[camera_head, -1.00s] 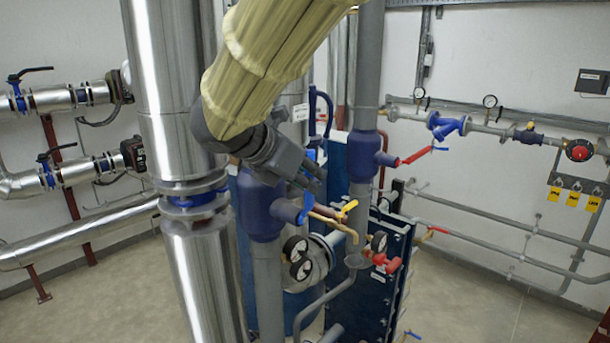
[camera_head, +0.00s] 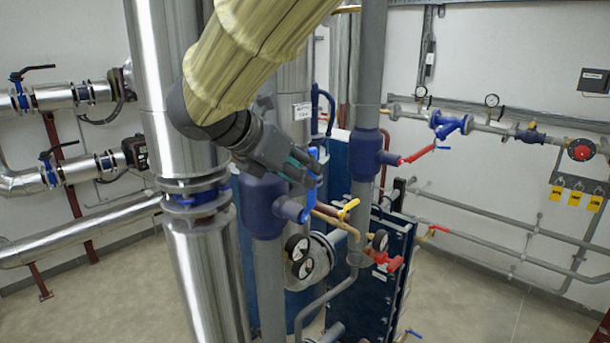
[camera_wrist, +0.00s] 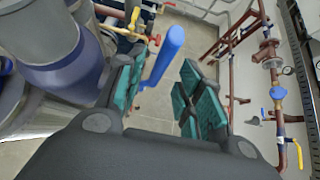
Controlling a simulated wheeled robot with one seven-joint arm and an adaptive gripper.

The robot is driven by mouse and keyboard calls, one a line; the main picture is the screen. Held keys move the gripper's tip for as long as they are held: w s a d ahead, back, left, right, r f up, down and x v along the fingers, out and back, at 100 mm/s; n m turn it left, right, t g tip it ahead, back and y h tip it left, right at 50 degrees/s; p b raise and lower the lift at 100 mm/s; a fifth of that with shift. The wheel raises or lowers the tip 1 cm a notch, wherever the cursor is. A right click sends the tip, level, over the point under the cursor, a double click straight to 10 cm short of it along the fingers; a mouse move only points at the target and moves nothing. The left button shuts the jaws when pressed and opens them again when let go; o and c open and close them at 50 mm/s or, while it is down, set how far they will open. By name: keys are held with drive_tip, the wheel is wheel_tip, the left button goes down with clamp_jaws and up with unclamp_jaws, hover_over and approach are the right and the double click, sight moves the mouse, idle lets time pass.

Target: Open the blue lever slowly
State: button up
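The blue lever (camera_head: 312,184) stands nearly upright at the outlet of a dark blue valve body (camera_head: 263,205) in the head view. In the wrist view the blue lever (camera_wrist: 164,58) shows as a bar between my finger pads, closer to the left one. My gripper (camera_head: 302,168) reaches the lever from the upper left. In the wrist view my gripper (camera_wrist: 163,88) is open, with a clear gap between the lever and the right pads. Whether the left pad touches the lever cannot be told.
A yellow-handled tap (camera_head: 347,209), pressure gauges (camera_head: 299,257) and a red valve (camera_head: 387,261) sit just below and right. A red lever (camera_head: 416,155) is on the neighbouring pipe. A thick silver pipe (camera_head: 180,90) stands close on the left.

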drive_tip(key=v, duration=0.8)
drive_tip(key=shift+a, duration=0.2)
